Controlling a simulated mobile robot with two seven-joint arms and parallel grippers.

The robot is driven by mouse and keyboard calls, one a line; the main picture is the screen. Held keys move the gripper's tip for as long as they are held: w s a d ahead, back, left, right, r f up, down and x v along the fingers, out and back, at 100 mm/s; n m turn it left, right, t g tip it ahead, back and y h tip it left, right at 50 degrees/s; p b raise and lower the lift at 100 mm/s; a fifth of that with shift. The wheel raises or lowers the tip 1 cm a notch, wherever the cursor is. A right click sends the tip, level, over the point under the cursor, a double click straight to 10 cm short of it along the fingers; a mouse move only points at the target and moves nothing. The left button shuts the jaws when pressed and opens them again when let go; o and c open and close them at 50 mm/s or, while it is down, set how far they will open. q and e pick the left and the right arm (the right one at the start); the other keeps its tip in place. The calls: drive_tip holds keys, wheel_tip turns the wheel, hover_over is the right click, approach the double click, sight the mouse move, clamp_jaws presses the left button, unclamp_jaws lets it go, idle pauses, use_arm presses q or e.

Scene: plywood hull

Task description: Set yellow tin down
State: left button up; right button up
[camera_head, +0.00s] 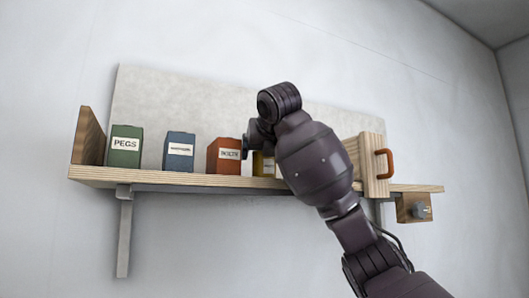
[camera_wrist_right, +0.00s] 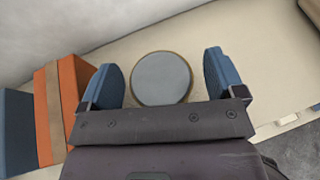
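The yellow tin (camera_head: 257,164) stands upright on the wooden shelf (camera_head: 215,181), just right of the red-orange BOLTS tin (camera_head: 223,157). My right arm hides part of it in the head view. In the right wrist view its round grey lid (camera_wrist_right: 161,78) with a thin yellowish rim lies between the two blue fingers of my right gripper (camera_wrist_right: 165,82). The fingers are apart, one on each side of the tin, with a narrow gap visible at each side. My left gripper is not in view.
A blue tin (camera_head: 179,151) and a green PEGS tin (camera_head: 125,147) stand farther left. A wooden upright (camera_head: 373,165) with an orange handle (camera_head: 383,164) stands right of my arm. A small wooden block (camera_head: 412,208) hangs under the shelf's right end. Shelf room behind my arm is hidden.

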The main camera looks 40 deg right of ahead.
drive_tip(key=shift+s+r, duration=0.1)
drive_tip(key=shift+r, duration=0.1)
drive_tip(key=b+v, duration=0.1)
drive_tip(key=v, duration=1.1)
idle(0.8)
